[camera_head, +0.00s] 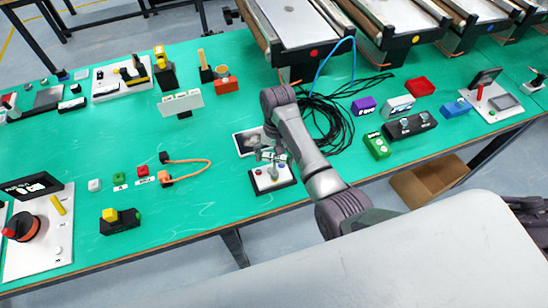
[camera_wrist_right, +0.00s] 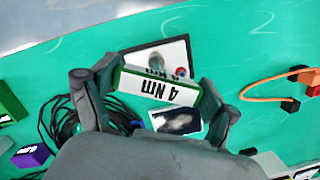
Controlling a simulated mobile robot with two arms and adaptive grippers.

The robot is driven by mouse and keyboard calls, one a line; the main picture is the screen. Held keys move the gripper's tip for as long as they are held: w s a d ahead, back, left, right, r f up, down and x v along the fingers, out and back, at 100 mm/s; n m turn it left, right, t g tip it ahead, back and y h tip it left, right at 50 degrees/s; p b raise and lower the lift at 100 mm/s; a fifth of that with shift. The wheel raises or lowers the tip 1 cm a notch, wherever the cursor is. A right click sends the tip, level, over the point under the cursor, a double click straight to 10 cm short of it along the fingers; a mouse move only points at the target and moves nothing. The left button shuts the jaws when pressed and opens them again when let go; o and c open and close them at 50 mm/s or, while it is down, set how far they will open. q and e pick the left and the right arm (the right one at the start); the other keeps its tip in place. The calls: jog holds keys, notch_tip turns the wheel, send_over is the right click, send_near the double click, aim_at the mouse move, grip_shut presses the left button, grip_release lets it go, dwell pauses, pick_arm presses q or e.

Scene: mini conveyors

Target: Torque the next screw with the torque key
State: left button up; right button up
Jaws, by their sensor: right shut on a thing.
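My right gripper (camera_head: 269,157) is shut on the torque key (camera_wrist_right: 160,86), a green block with a white label reading "4 Nm", upside down in the right wrist view. The key is held above a small white plate (camera_head: 277,182) with a dark edge, which also shows in the right wrist view (camera_wrist_right: 138,57). A red screw or button (camera_head: 258,171) sits on the plate. A grey round part (camera_wrist_right: 155,58) on it is partly hidden by the key. I cannot tell whether the key touches the plate. My left gripper is not in view.
A flat screen or card (camera_head: 251,142) lies right behind the plate. Black coiled cable (camera_head: 325,125) lies to the right. A green block (camera_head: 376,146), a purple block (camera_head: 363,105) and a black stand (camera_head: 409,126) are farther right. An orange cable (camera_head: 200,162) lies left.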

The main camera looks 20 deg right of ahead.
jog(key=n, duration=0.4)
jog(key=shift+d+h, duration=0.15)
jog(key=shift+h, duration=0.15)
jog(key=n, duration=0.4)
jog(key=shift+h, duration=0.3)
jog(key=n, duration=0.4)
jog(key=shift+n+h, duration=0.3)
jog(key=n, duration=0.5)
jog(key=shift+d+t+h, duration=0.1)
jog(key=shift+t+h, duration=0.2)
